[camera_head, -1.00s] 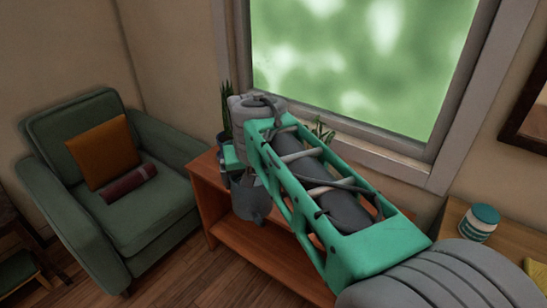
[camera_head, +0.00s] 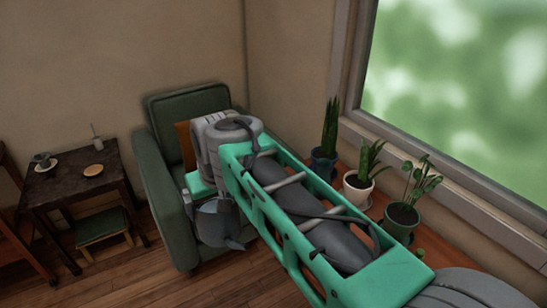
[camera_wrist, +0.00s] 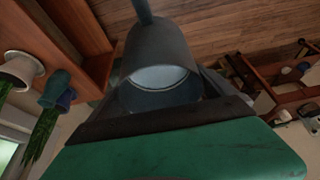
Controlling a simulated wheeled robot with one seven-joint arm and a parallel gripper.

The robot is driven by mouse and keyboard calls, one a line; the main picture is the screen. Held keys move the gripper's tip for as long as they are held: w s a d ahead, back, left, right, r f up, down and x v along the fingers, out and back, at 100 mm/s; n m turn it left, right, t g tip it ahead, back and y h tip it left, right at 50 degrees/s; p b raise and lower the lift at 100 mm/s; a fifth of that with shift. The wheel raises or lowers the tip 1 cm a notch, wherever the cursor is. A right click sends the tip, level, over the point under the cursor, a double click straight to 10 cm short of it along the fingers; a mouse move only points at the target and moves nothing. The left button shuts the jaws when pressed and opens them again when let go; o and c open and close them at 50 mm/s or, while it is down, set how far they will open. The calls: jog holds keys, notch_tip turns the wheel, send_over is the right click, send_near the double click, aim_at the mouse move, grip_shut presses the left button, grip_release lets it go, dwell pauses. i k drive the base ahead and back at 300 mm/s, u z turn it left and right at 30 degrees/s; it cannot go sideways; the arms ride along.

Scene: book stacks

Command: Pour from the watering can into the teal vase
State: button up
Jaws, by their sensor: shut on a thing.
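The grey watering can (camera_head: 213,226) hangs from my gripper (camera_head: 207,196) in the head view, in front of the green armchair. In the wrist view the can (camera_wrist: 160,58) fills the upper middle, its round mouth facing the camera. My gripper is shut on it; the grip itself is mostly hidden. A teal vessel (camera_wrist: 54,86), which looks like the teal vase, is at the left of the wrist view, beside a darker blue pot (camera_wrist: 67,99), apart from the can. I cannot make out the teal vase in the head view, where my arm covers part of the bench.
A wooden bench (camera_head: 348,167) under the window holds a dark blue pot (camera_head: 323,166), a white pot (camera_head: 357,190) and a dark green pot (camera_head: 401,222), all planted. The green armchair (camera_head: 186,104) stands behind my gripper. A dark side table (camera_head: 70,182) and stool (camera_head: 102,226) are left; floor shows between.

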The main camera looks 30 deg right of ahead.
aim_at(324, 165)
jog(key=u, duration=0.4)
jog(key=i, duration=1.45)
jog(key=z, duration=0.65)
